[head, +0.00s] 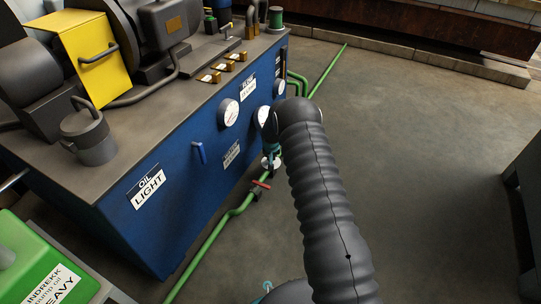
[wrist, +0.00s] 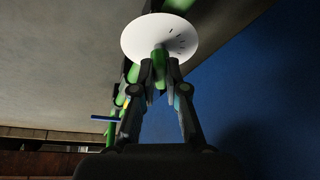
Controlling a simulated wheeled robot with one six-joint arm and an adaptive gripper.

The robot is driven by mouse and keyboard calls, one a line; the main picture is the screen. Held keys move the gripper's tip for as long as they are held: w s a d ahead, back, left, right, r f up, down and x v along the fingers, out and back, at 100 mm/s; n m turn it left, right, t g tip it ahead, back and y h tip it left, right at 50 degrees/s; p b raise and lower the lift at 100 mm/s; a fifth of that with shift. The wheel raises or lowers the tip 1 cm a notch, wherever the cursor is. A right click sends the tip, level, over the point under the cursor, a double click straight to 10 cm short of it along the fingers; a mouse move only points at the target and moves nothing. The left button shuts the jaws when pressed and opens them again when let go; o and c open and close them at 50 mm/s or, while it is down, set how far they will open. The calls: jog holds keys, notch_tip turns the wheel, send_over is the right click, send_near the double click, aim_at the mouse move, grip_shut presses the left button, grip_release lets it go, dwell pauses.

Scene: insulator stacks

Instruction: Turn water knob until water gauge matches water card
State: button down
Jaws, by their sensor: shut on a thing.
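The water knob, as I take it, shows in the wrist view as a white disc (wrist: 135,38) with dark tick marks near its right side. My gripper (wrist: 160,62) is shut at the disc's middle, and its fingers hide the part they hold. In the head view the disc (head: 271,163) shows small on the green pipe side, with my gripper (head: 271,152) just above it and partly hidden by my arm. Round white gauges (head: 228,112) sit on the blue panel; which is the water gauge, and their needle readings, are too small to tell. A small card (head: 231,155) below them is unreadable.
A red valve handle (head: 261,184) sits on the green floor pipe (head: 215,235) close by. Floor right of my arm is clear up to a dark block (head: 525,200).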

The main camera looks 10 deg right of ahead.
jog(key=n+y, duration=0.1)
jog(key=n, duration=0.2)
jog(key=shift+d+f+b, duration=0.15)
jog(key=shift+b, duration=0.15)
jog(key=n+y+b, duration=0.1)
jog(key=n, duration=0.1)
jog(key=shift+d+n, duration=0.15)
jog(key=shift+n, duration=0.15)
jog(key=shift+w+d+n+g+y+b, duration=0.1)
jog(key=shift+n+g+y, duration=0.15)
jog(key=shift+n, duration=0.55)
jog(key=shift+s+d+n+g+y+b, duration=0.15)
jog(key=shift+n+y, duration=0.15)
jog(key=shift+n, duration=0.5)
jog(key=shift+w+n+g+y+b, duration=0.15)
jog(key=shift+n+g+y, duration=0.1)
jog(key=shift+n, duration=0.55)
jog(key=c, duration=1.2)
grip_release()
jog(key=shift+d, duration=0.2)
jog(key=shift+a, duration=0.15)
jog(key=v, duration=1.2)
